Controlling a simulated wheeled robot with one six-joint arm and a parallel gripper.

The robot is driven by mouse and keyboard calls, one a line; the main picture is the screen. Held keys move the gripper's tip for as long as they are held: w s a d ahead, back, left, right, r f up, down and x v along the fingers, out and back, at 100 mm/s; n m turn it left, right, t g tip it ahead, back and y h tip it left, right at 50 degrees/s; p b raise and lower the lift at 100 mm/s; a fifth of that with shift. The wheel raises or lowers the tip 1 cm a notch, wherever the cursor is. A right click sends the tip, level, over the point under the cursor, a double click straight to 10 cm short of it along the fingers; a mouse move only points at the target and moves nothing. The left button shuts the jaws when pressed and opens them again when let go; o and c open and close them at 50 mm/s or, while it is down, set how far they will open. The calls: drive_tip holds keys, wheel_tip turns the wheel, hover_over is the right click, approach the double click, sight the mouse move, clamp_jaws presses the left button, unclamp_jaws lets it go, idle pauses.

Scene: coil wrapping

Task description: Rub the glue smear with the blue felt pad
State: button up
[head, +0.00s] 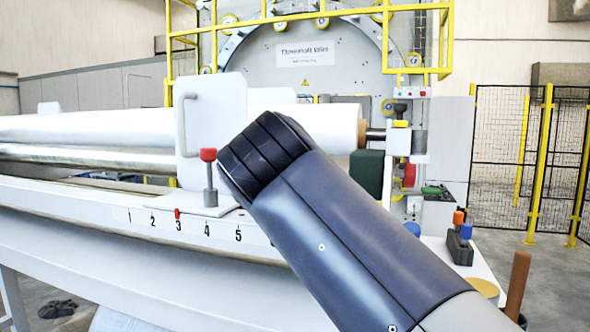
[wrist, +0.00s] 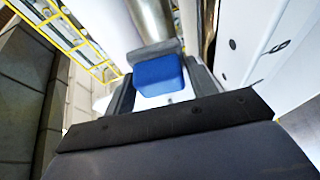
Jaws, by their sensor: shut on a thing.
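My gripper (wrist: 159,72) shows in the wrist view, its two dark fingers on either side of the blue felt pad (wrist: 157,78). It is shut on the pad, which has a grey upper part. In the head view my own arm hides the gripper and the pad. I cannot make out the glue smear in either view. I cannot tell whether the pad touches any surface.
A long white roll (head: 80,127) lies across the machine. A red-knobbed lever (head: 209,170) stands on a plate above a numbered scale (head: 184,226). A dark holder (head: 460,247) with orange and blue pieces is at right, beside a brown post (head: 518,280).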

drive_tip(key=w+d+f+p, duration=0.1)
drive_tip(key=w+d, duration=0.1)
drive_tip(key=w, duration=0.4)
drive_tip(key=shift+d+f+p, duration=0.15)
drive_tip(key=shift+d+p, duration=0.2)
drive_tip(key=shift+p, duration=0.05)
drive_tip(key=shift+w+d+f, duration=0.1)
drive_tip(key=shift+w+d, duration=0.05)
drive_tip(key=shift+w, duration=0.35)
drive_tip(key=shift+w+d+f, duration=0.1)
drive_tip(key=shift+w+d, duration=0.05)
drive_tip(key=shift+w, duration=0.3)
idle(0.5)
drive_tip(key=shift+d, duration=0.1)
drive_tip(key=shift+s+d, duration=0.4)
drive_tip(key=shift+d, duration=0.5)
drive_tip(key=shift+s+d, duration=0.35)
drive_tip(key=shift+d, duration=0.5)
drive_tip(key=shift+w, duration=0.1)
drive_tip(key=shift+w+a, duration=0.35)
drive_tip(key=shift+a, duration=0.55)
drive_tip(key=shift+w+a, duration=0.35)
drive_tip(key=shift+a, duration=0.55)
